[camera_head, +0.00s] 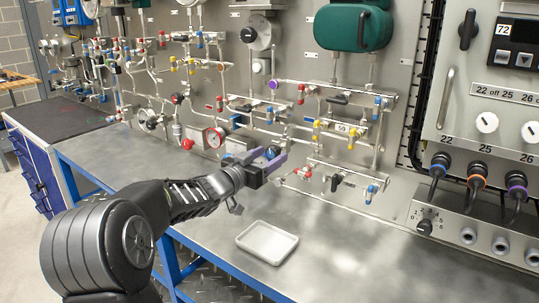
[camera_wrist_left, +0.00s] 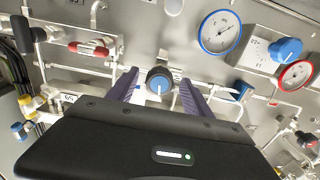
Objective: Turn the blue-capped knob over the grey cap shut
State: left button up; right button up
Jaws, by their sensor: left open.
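The blue-capped knob (camera_wrist_left: 159,80) is black with a blue face and a pale pointer line. In the left wrist view it stands between the two purple fingers of my left gripper (camera_wrist_left: 160,92), with a gap visible on each side. In the head view the knob (camera_head: 272,152) shows at the panel, partly covered by my left gripper (camera_head: 272,160), which is open around it. I cannot pick out the grey cap for certain; the gripper body covers part of the area by the knob.
A red-rimmed gauge (camera_head: 214,137) is left of my gripper, with pipes and valves around it. In the wrist view another blue knob (camera_wrist_left: 287,50) and a blue-rimmed gauge (camera_wrist_left: 219,32) sit to the right.

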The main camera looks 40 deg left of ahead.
pick_arm(q)
jog(key=shift+w, duration=0.3)
grip_shut()
dwell(0.5)
